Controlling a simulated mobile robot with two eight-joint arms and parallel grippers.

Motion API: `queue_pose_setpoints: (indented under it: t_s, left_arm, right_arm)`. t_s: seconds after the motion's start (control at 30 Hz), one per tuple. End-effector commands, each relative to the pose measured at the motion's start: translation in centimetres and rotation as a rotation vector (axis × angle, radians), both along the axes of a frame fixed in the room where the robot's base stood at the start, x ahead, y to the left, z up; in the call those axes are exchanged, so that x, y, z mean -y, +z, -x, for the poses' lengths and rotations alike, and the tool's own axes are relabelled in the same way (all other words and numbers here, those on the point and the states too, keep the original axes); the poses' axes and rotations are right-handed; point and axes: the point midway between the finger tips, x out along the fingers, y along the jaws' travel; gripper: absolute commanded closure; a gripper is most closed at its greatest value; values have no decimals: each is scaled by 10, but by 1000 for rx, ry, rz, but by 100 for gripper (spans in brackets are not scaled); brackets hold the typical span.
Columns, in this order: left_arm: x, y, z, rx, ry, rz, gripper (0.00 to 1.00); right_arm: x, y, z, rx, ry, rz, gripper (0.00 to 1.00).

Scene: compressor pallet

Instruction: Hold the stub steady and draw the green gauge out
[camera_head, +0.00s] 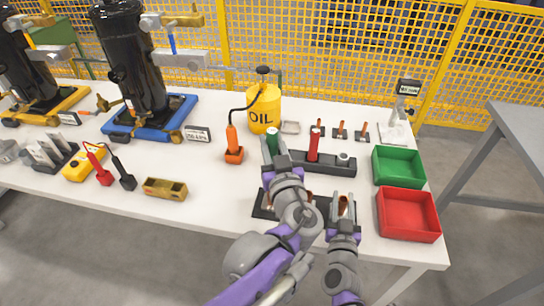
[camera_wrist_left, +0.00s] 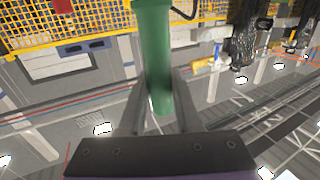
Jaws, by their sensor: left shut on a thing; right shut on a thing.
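The green gauge (camera_head: 272,142) is a smooth green cylinder, upright or nearly so in the head view, at the left end of a dark grey holder. My left gripper (camera_head: 280,163) is shut on it. In the left wrist view the green gauge (camera_wrist_left: 154,60) stands between the two fingers (camera_wrist_left: 162,105). Whether its lower end is in the holder is hidden by my gripper. My right gripper (camera_head: 342,205) is shut on a small copper-coloured stub (camera_head: 344,207) over the dark mat's right end. Most of the stub is hidden by the fingers.
The dark grey holder (camera_head: 335,168) bears a red gauge (camera_head: 313,144). A green tray (camera_head: 398,181) and a red tray (camera_head: 433,232) lie to the right. A yellow oil can (camera_head: 265,108) and an orange tool (camera_head: 233,151) stand behind left.

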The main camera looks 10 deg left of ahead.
Motion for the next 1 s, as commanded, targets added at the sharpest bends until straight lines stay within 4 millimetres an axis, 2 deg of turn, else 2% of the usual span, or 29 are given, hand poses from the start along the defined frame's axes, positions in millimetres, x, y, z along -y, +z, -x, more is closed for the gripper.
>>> queue_pose_setpoints:
  t_s: [0.13,0.4,0.43,0.6,0.63,1.0]
  left_arm:
    - [0,12,0,0,0,0,100]
    - [0,14,0,0,0,-1,100]
    - [0,14,0,0,0,-1,100]
    - [0,14,0,0,0,-1,100]
    - [0,14,0,0,0,-1,100]
    - [0,14,0,1,0,-1,100]
  right_arm:
    - [0,0,0,0,0,0,100]
    - [0,0,0,0,0,0,100]
    - [0,0,0,0,0,0,63]
    - [0,0,0,0,0,0,33]
    - [0,0,0,0,0,0,30]
    - [0,0,6,0,1,0,30]
